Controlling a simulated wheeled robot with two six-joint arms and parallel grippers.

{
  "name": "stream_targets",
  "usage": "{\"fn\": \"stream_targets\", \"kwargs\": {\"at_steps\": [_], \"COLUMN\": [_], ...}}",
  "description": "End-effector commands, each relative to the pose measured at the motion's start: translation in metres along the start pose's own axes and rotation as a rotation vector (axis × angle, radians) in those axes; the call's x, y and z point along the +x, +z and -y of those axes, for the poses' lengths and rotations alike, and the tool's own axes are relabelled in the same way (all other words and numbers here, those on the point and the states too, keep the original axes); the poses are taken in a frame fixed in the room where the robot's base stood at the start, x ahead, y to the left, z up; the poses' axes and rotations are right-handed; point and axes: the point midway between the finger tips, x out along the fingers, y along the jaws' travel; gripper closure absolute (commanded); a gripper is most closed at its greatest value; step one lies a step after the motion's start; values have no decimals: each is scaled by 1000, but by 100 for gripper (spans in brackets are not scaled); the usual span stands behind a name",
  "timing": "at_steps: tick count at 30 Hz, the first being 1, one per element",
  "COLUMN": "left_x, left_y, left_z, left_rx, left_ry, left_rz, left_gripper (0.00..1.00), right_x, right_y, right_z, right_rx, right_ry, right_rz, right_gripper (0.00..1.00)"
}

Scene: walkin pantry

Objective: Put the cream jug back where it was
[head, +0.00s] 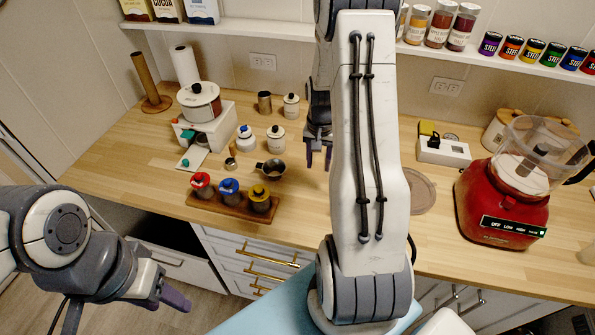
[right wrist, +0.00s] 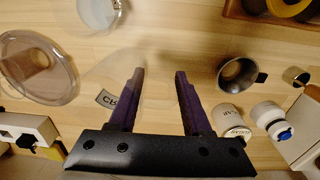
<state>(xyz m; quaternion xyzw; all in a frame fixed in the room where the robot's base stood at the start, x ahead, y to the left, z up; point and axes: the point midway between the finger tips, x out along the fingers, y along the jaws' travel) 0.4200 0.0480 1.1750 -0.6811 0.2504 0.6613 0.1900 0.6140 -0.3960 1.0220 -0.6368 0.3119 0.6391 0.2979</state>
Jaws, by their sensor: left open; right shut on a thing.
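In the head view my right gripper (head: 318,157) points down over the middle of the counter, partly behind my own arm, and the jug cannot be made out there. My left gripper (head: 176,299) is open and empty, low at the left, in front of the counter.
The counter holds a dark metal cup (head: 272,169), white lidded canisters (head: 276,137), a wooden rack of colored-top jars (head: 229,200), a white scale-like box (head: 443,151), a round clear lid (head: 421,191) and a red blender (head: 500,205). A jar shelf runs above.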

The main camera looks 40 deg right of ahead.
Motion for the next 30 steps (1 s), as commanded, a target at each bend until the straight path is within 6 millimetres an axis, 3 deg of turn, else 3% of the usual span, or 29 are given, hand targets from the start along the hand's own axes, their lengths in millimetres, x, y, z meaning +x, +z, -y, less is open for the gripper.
{"fn": "stream_targets", "kwargs": {"at_steps": [3, 9, 14, 22, 30], "left_x": [-14, -23, -27, -42, -41], "left_y": [-1, -1, -2, -2, -2], "left_z": [-1, -2, -2, -3, -3], "left_rx": [0, 1, 2, 5, 5], "left_ry": [0, 0, 0, 0, 0], "left_rz": [0, 0, 0, 0, 0], "left_gripper": [50, 50, 50, 50, 50], "right_x": [13, 32, 40, 72, 76], "right_y": [-2, -4, -4, -4, -4], "right_z": [28, 59, 65, 66, 66], "right_rx": [-6, -4, -2, -3, -3], "right_ry": [1, 0, 1, 1, 0], "right_rz": [3, 0, 1, 0, -2], "right_gripper": [100, 100, 100, 100, 100]}}
